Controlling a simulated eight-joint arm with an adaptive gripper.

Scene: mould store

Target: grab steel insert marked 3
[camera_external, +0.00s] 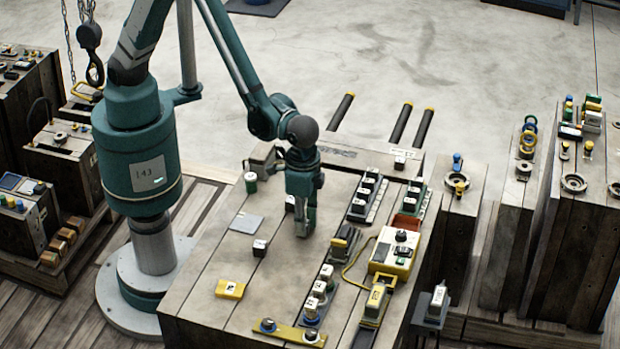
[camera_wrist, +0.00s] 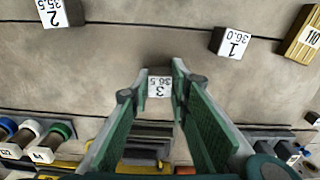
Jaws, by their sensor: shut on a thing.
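The steel insert marked 3 (camera_wrist: 159,87) is a small block with a white top reading "3" and "36.5". It sits between my gripper's fingertips (camera_wrist: 160,78) in the wrist view, and the jaws are shut on it. Whether the insert touches the bench is hard to tell. Two similar inserts stand apart from it: one marked 1, "36.0" (camera_wrist: 231,43), and one marked 2, "35.5" (camera_wrist: 53,13).
A yellow block (camera_external: 229,289) and a grey plate (camera_external: 246,223) lie on the bench. Racks of small blocks (camera_external: 367,196) and a yellow control box (camera_external: 395,252) stand right of my gripper. The bench's left part is mostly clear.

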